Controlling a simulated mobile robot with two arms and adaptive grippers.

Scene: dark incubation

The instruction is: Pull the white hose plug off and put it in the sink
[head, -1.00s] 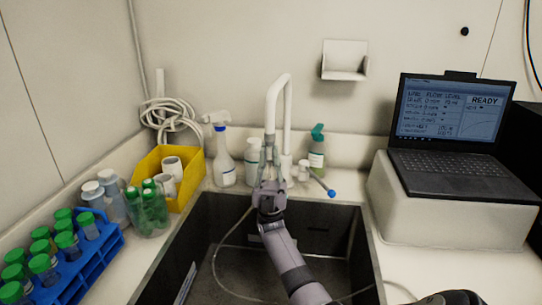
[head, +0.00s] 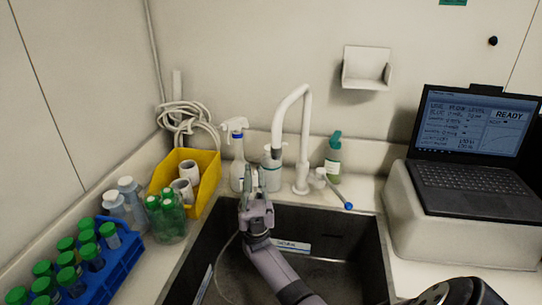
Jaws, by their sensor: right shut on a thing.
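My right gripper (head: 256,183) is above the back left part of the dark sink (head: 352,240), its fingers pointing up and shut on the white hose plug. The fingers hide most of the plug. A thin pale hose (head: 221,250) hangs from the gripper side down into the basin. The white tap (head: 305,125) arches from the back ledge, and its dark spout end (head: 277,153) is bare, up and to the right of the fingers, with a gap between. My left gripper is out of view.
A spray bottle (head: 238,150) and a pump bottle (head: 271,168) stand behind the gripper. A green-capped bottle (head: 333,160) and blue-tipped tap lever (head: 349,206) are right of the tap. A yellow bin (head: 207,180), blue tube rack (head: 125,255) and laptop (head: 455,180) flank the sink.

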